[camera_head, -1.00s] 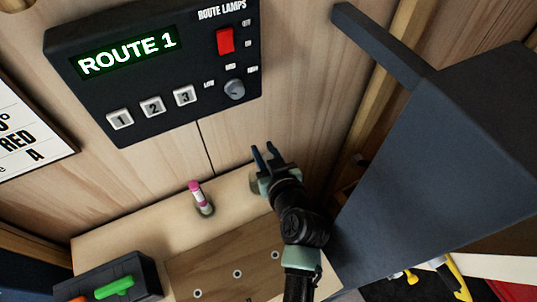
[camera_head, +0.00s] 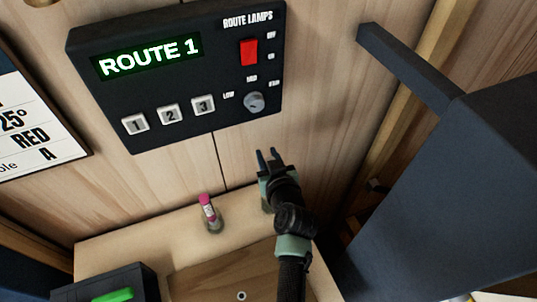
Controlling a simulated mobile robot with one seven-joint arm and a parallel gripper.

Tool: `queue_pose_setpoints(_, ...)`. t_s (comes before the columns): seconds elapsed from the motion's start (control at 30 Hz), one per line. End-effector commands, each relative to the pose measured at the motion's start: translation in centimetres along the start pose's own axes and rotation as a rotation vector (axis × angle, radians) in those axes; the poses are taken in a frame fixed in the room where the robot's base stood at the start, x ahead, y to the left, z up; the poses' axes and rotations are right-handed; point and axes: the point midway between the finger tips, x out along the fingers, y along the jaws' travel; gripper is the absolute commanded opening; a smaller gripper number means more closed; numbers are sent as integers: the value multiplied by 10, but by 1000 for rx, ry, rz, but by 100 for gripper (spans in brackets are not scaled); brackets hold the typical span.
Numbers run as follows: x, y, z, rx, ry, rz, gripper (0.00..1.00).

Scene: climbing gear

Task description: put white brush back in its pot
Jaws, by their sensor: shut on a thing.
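My gripper (camera_head: 268,159) is near the middle of the view, over the back of the wooden ledge and in front of the wall. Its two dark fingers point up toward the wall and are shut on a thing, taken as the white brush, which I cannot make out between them. A small greyish round piece (camera_head: 265,205) shows partly behind my wrist; I cannot tell whether it is a pot. To the left, a pink-and-white stick (camera_head: 208,207) stands in a small grey holder (camera_head: 214,226).
A black control panel (camera_head: 177,75) reading ROUTE 1 hangs on the wall above. A large dark panel (camera_head: 440,200) stands close on the right. A dark box (camera_head: 105,284) with a green item is at lower left. The ledge (camera_head: 130,240) left of the stick is bare.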

Motion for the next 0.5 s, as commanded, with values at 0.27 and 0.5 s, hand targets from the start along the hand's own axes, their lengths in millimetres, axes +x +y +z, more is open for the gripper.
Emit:
queue_pose_setpoints(0.27, 12, 0, 30, 0, -1, 0, 0)
queue_pose_setpoints(0.5, 19, 0, 49, -1, 1, 0, 0)
